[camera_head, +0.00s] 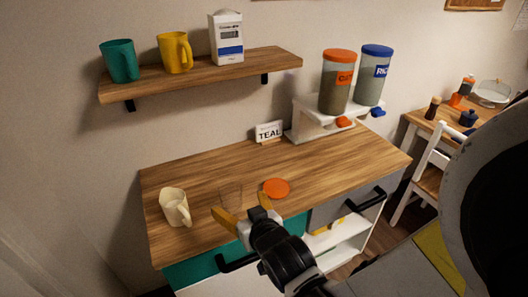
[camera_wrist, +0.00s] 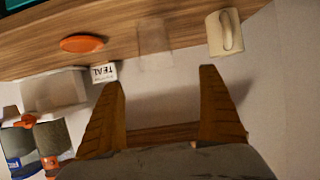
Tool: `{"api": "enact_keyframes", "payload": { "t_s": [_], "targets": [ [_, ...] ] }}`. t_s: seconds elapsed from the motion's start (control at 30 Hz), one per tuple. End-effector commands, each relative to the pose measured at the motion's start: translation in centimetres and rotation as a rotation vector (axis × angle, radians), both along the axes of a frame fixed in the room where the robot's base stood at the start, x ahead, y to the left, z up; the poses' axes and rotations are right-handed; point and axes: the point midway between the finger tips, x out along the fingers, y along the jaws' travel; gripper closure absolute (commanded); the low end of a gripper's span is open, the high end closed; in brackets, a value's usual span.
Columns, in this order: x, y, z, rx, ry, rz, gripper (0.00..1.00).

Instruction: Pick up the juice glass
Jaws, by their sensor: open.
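The juice glass is the clear, faint glass (camera_head: 231,195) on the wooden cabinet top, between the cream mug and the orange disc. It also shows in the wrist view as a see-through shape (camera_wrist: 154,40), roughly in line with the gap between my fingers and apart from them. My gripper (camera_head: 244,209) is open and empty, near the front edge of the cabinet top and on the near side of the glass. Its two orange-brown fingers are spread wide in the wrist view (camera_wrist: 161,80).
A cream mug (camera_head: 174,207) stands left of the glass; an orange disc (camera_head: 275,188) lies right. A TEAL card (camera_head: 269,132) and white stand (camera_head: 306,117) with two canisters are behind. A shelf (camera_head: 200,78) with two mugs and a carton hangs above.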

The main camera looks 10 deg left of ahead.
Motion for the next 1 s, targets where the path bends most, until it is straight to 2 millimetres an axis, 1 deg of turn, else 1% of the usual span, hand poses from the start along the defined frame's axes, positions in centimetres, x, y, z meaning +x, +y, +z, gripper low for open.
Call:
{"api": "enact_keyframes", "payload": {
  "t_s": [0.13, 0.3, 0.53, 0.73, 0.83, 1.0],
  "targets": [
    [1.3, 0.8, -0.9, 0.0, -0.001, 0.001, 0.11],
    [3.6, 2.2, -2.0, 0.0, 0.0, 0.0, 0.11],
    [5.3, 2.9, -2.8, 0.0, 0.0, -0.001, 0.11],
    [8.0, 4.1, -4.1, 0.0, 0.0, 0.0, 0.11],
    [8.7, 4.6, -4.3, 0.0, 0.0, 0.0, 0.11],
    [8.7, 4.6, -4.1, -0.001, 0.0, 0.0, 0.11]
  ]
}}
